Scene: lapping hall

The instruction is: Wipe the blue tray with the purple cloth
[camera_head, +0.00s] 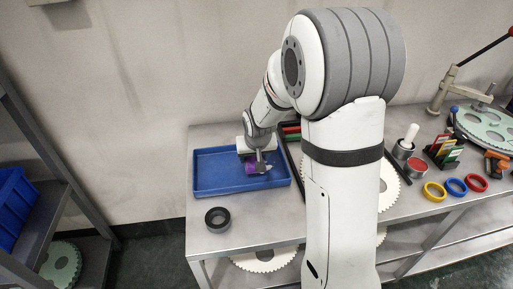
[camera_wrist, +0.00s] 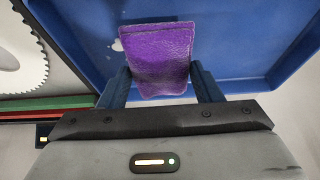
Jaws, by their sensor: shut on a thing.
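The blue tray (camera_head: 215,184) lies on the left part of the metal table, and its floor and walls fill the upper part of the wrist view (camera_wrist: 250,60). My gripper (camera_head: 258,163) is over the right half of the tray. It is shut on the purple cloth (camera_wrist: 157,58), which is held between the two fingers in the wrist view. A small pale spot (camera_wrist: 117,45) shows on the tray just left of the cloth.
A black ring (camera_head: 217,219) lies in front of the tray. A dark-edged holder with red and green strips (camera_wrist: 50,109) stands right beside it. Yellow (camera_head: 434,191), blue and red rings lie farther right. A shelf with a blue bin (camera_head: 14,200) stands at the left.

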